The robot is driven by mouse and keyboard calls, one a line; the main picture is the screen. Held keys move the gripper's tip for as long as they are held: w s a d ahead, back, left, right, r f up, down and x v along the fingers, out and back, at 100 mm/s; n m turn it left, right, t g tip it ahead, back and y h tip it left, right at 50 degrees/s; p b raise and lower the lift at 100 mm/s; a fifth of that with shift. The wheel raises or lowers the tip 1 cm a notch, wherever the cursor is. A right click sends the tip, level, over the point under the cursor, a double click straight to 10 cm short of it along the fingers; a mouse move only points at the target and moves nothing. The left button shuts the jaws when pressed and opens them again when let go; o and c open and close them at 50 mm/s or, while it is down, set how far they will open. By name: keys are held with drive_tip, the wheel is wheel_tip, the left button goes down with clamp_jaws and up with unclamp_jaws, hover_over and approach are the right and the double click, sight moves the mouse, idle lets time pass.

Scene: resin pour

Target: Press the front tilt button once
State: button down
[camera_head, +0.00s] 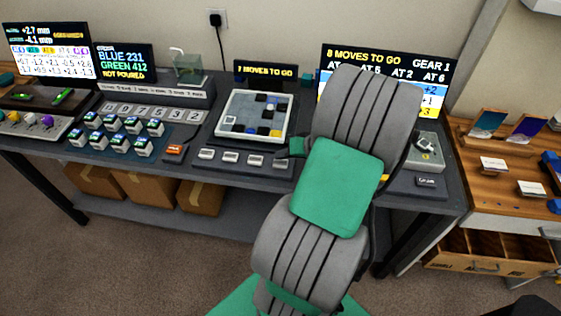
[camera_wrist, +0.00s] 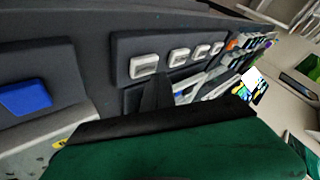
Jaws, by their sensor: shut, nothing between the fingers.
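A row of pale push buttons (camera_head: 230,157) sits on a dark strip along the table's front edge, below the tilt tray (camera_head: 222,132). Their labels are too small to read, so I cannot tell which is the front tilt button. The buttons also show in the wrist view, the nearest button (camera_wrist: 144,66) being the largest. My gripper (camera_head: 284,153) is shut and empty, just above the right end of the row, partly hidden behind my arm. In the wrist view its dark fingertips (camera_wrist: 160,92) are close to the nearest button; I cannot tell whether they touch anything.
The tray holds dark, yellow and blue squares and a pale ball. A small screen (camera_head: 265,72) behind reads "7 moves to go". Small labelled cubes (camera_head: 115,130) stand to the left. A grey device (camera_head: 428,150) stands to the right, partly behind my arm.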

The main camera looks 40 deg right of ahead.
sight(283, 164)
drive_tip(key=shift+r+p, duration=1.85)
drive_tip(key=shift+r, duration=0.7)
drive_tip(key=shift+f, duration=0.1)
